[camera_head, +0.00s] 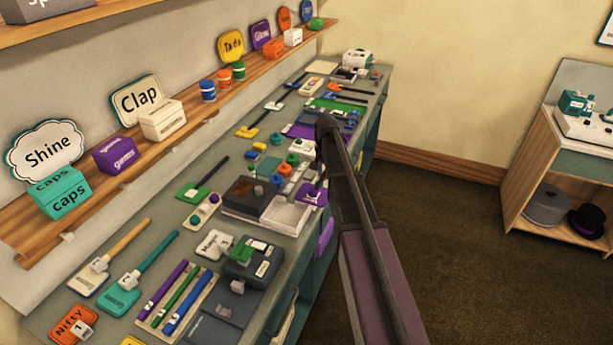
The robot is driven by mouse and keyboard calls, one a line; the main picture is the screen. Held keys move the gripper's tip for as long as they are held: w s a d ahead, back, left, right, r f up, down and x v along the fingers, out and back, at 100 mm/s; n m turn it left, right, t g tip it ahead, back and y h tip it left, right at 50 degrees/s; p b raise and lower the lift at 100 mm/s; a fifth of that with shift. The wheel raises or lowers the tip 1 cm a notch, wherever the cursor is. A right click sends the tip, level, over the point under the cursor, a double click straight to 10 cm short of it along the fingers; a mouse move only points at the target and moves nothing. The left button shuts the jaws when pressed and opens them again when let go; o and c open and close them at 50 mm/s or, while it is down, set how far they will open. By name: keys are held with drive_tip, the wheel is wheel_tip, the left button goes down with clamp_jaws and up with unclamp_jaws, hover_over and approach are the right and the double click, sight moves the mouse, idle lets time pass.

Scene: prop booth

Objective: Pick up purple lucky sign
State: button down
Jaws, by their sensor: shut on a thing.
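A small purple sign (312,196) with pale lettering, too small to read, is at the right edge of the long workbench, beside a white tray. My arm reaches in from the lower right and bends down over this edge. My gripper (321,180) is at the purple sign and shut on it. The fingers are dark and small, and the arm partly hides them. I cannot tell whether the sign is clear of the bench top.
The workbench (225,210) is crowded with signs on handles, pens, trays and small coloured parts. A wooden shelf (190,110) with signs and boxes runs along the wall at left. A cabinet (530,185) stands at right. The floor (450,240) between is clear.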

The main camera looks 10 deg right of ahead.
drive_tip(key=d, duration=0.9)
drive_tip(key=shift+w, duration=0.3)
drive_tip(key=shift+s, duration=0.1)
